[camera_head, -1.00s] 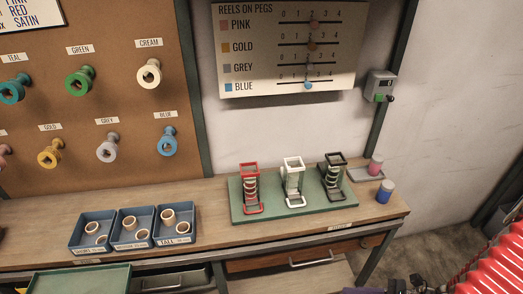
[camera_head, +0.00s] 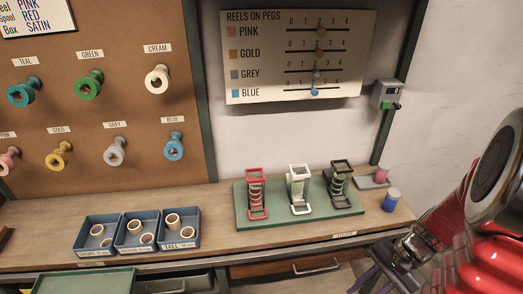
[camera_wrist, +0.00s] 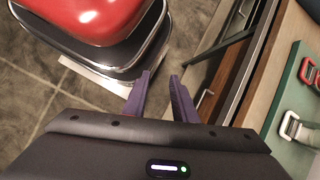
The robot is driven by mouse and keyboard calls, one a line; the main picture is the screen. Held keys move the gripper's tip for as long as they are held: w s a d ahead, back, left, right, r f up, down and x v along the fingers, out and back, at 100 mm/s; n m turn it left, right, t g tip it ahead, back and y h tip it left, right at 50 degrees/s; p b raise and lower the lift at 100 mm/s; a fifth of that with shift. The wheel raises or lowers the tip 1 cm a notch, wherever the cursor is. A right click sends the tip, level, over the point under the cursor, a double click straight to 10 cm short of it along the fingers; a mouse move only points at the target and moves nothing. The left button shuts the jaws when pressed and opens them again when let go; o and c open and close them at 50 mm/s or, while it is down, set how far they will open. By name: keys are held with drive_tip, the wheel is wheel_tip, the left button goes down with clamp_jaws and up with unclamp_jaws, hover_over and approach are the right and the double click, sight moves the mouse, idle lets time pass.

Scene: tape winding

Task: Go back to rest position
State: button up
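My gripper (camera_wrist: 160,85) shows in the wrist view with its two purple fingers apart and nothing between them. It hangs over the floor beside the bench front. In the head view my gripper (camera_head: 374,280) is at the lower right, in front of the bench and partly cut off by the frame edge. My red arm stands at the right edge of the head view.
The wooden bench (camera_head: 215,233) holds a green board (camera_head: 277,220) with red, white and black stands. Three blue trays (camera_head: 162,251) with spools sit left of it. Bare floor (camera_wrist: 60,120) lies below my gripper.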

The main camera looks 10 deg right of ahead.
drive_tip(key=w+a+r+n+t+h, duration=0.1)
drive_tip(key=a+r+n+t+h, duration=0.1)
drive_tip(key=a+r+n, duration=0.2)
drive_tip(key=w+a+r+n+t+h, duration=0.1)
drive_tip(key=a+r+n, duration=0.3)
drive_tip(key=r, duration=0.7)
drive_tip(key=w+a+r+n+t+h, duration=0.1)
drive_tip(key=a+r+n+t+h, duration=0.1)
drive_tip(key=a+r+n, duration=0.3)
wheel_tip(320, 180, up, 3)
drive_tip(key=shift+a+f+t+h, duration=0.2)
drive_tip(key=shift+a+t+h, duration=0.25)
drive_tip(key=shift+t, duration=0.25)
drive_tip(key=shift+c, duration=1)
